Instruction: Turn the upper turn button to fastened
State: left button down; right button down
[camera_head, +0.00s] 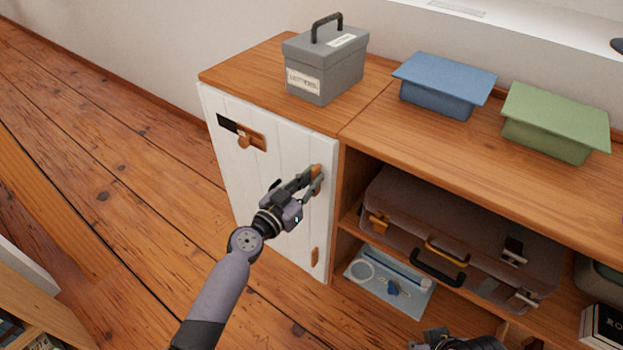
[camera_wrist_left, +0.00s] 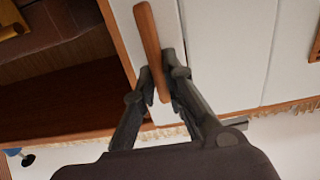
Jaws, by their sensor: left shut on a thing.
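The upper turn button (camera_head: 317,172) is a small wooden bar near the top right edge of the white plank door (camera_head: 290,150). In the left wrist view the turn button (camera_wrist_left: 149,35) lies lengthwise along the door, close to the edge beside the open shelf. My left gripper (camera_head: 316,180) is shut on it, with one finger on each side of its near end (camera_wrist_left: 160,85). The fingers hide part of the bar in the head view. A lower turn button (camera_head: 315,256) stands upright near the door's bottom right. My right gripper (camera_head: 455,341) is partly cut off at the bottom edge.
A wooden slide with a knob (camera_head: 248,138) is at the door's upper left. A grey box (camera_head: 325,65), a blue box (camera_head: 440,88) and a green box (camera_head: 550,125) stand on the cabinet top. A brown suitcase (camera_head: 450,225) fills the shelf right of the door.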

pick_arm(q)
jog(key=shift+n, duration=0.4)
pick_arm(e)
jog(key=shift+f, duration=0.15)
pick_arm(q)
jog(key=shift+w+a+f+n+b, duration=0.25)
jog(key=shift+f+n+b, duration=0.15)
jog(key=shift+n, duration=2.4)
jog(key=shift+w+a+f+n+b, duration=0.1)
jog(key=shift+a+f+n+b, duration=0.25)
jog(key=shift+n, duration=2.45)
jog(key=shift+w+a+f+n+b, duration=0.2)
jog(key=shift+n+b, duration=0.35)
jog(key=shift+n, duration=2.25)
pick_arm(e)
jog(key=w+a+r+t, duration=0.1)
jog(key=w+t, duration=0.1)
jog(key=w, duration=0.2)
jog(key=w+a+r+t+y, duration=0.1)
jog(key=w+a+r+t, duration=0.1)
jog(key=w, duration=0.3)
jog(key=shift+w+t, duration=0.2)
jog(key=shift+t, duration=0.4)
pick_arm(q)
jog(key=shift+n, duration=0.3)
jog(key=c, duration=1.7)
grip_release()
jog(key=shift+o, duration=0.2)
